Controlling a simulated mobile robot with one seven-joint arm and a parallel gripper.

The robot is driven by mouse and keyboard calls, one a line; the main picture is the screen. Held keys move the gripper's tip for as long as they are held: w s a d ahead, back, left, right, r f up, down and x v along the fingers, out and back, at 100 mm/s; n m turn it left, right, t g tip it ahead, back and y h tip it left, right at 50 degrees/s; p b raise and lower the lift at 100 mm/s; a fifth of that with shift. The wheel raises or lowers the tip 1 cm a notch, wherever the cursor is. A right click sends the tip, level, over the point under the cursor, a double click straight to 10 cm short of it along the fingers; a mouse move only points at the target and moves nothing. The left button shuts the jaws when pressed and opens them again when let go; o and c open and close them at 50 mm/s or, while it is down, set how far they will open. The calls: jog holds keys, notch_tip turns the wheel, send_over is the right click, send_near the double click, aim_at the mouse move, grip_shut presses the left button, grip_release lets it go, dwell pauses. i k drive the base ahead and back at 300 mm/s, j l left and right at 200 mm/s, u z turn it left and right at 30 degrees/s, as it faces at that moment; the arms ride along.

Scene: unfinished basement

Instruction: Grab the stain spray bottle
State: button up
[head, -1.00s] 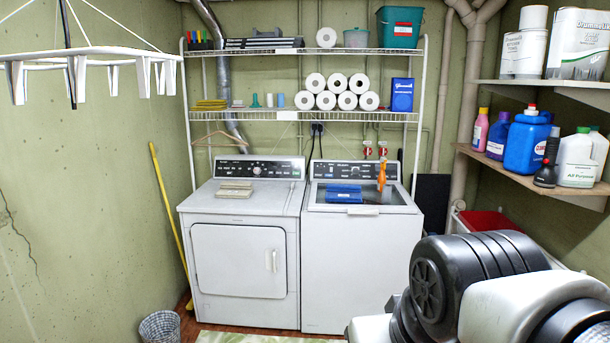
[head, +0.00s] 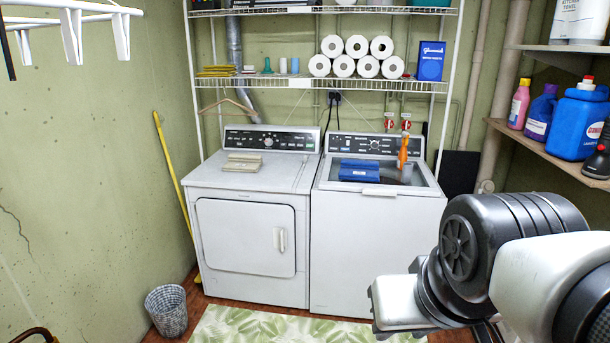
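A slim orange bottle (head: 403,152), which looks like the stain spray bottle, stands upright at the back right of the top-loading washer (head: 375,250). Its label is too small to read. A blue item (head: 360,170) lies to its left on the washer top. My arm shows at the lower right, well in front of the washer and apart from the bottle. The fingers of my gripper do not show.
A white dryer (head: 246,240) stands left of the washer. A wire shelf (head: 300,85) with paper rolls hangs above both. A wooden shelf (head: 552,150) with detergent bottles juts out at right. A wicker basket (head: 167,310) and a leaf-pattern rug (head: 260,327) lie on the floor.

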aim_at(402, 156)
jog(key=i+l, duration=0.6)
jog(key=i, duration=0.15)
jog(key=i+l, duration=0.6)
jog(key=i, duration=0.2)
jog(key=i+l, duration=0.6)
jog(key=i, duration=0.15)
jog(key=i+l, duration=0.6)
jog(key=i, duration=0.15)
